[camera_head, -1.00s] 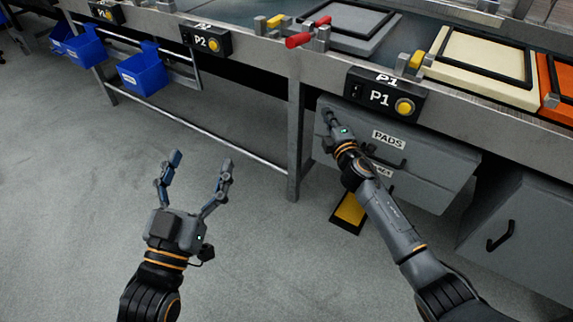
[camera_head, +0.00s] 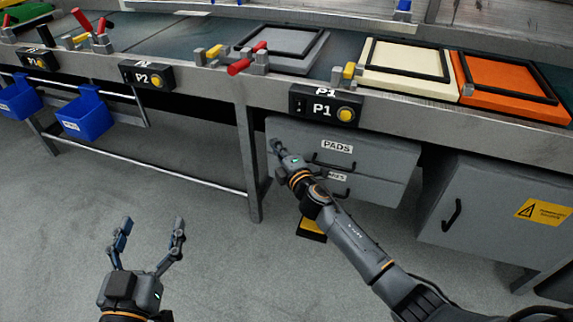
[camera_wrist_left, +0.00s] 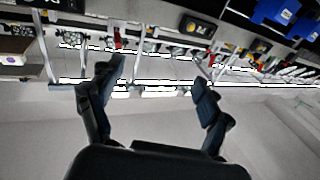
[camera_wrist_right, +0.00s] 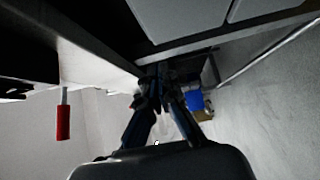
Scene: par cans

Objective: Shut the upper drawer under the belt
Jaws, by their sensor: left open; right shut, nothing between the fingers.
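The upper drawer (camera_head: 385,157), labelled PADS and with a black bar handle, is in the grey cabinet under the belt in the head view. It looks about level with the lower drawer (camera_head: 375,188); I cannot tell whether a small gap is left. My right gripper (camera_head: 277,146) is shut and empty, at the left end of the upper drawer's front; contact is not clear. Its shut fingers also show in the right wrist view (camera_wrist_right: 160,78). My right forearm hides part of the lower drawer. My left gripper (camera_head: 151,232) is open and empty over the floor, well left of the drawers.
The belt table's leg (camera_head: 250,165) stands just left of the drawers. The P1 button box (camera_head: 325,105) hangs above them. A grey cabinet (camera_head: 490,215) with a yellow warning label stands to the right. Blue bins (camera_head: 86,115) hang at the left.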

